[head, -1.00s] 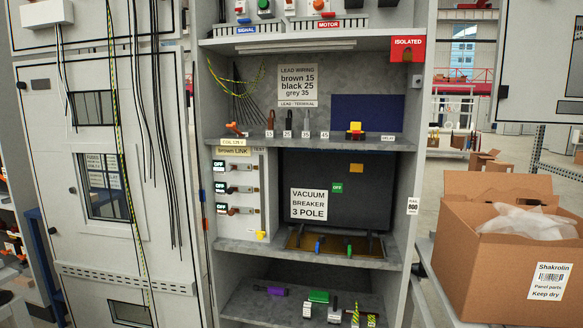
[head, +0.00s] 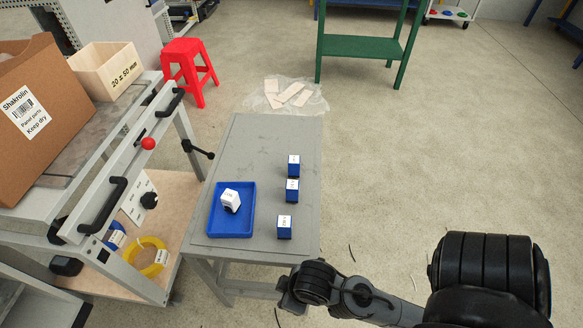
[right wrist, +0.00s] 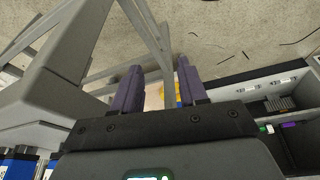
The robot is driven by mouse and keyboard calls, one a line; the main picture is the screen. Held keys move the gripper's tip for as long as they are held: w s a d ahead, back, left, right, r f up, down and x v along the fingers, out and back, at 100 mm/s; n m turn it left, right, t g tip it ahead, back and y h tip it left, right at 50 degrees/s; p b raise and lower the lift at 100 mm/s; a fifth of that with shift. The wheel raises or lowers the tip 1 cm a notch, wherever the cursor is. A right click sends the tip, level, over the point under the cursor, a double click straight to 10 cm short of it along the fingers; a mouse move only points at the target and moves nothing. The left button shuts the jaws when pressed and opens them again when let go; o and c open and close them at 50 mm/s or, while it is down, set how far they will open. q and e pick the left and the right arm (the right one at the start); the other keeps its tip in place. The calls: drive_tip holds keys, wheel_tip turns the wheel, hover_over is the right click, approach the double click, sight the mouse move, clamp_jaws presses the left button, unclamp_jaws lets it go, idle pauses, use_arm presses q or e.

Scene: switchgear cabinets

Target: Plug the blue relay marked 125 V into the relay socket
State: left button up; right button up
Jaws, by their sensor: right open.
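Three blue relays with white tops stand apart in a rough row on the grey table in the head view: the far one (head: 293,166), the middle one (head: 291,190) and the near one (head: 284,227). Their markings are too small to read, so I cannot tell which is 125 V. A white relay (head: 230,200) sits tilted in a blue tray (head: 247,218) on the left. My right gripper (right wrist: 158,82) is open, with nothing between its purple fingers. My right arm reaches in from the lower right, short of the table. The relay socket does not show clearly. My left gripper is out of view.
The grey table (head: 258,145) has free room at its far end. Left of it stand a cart with handles (head: 102,205) and a cardboard box (head: 50,110). Behind are a red stool (head: 185,65) and a green stand (head: 365,47). Cabinet shelves (right wrist: 285,85) show in the right wrist view.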

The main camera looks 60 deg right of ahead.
idle(0.4)
drive_tip(key=o, duration=0.5)
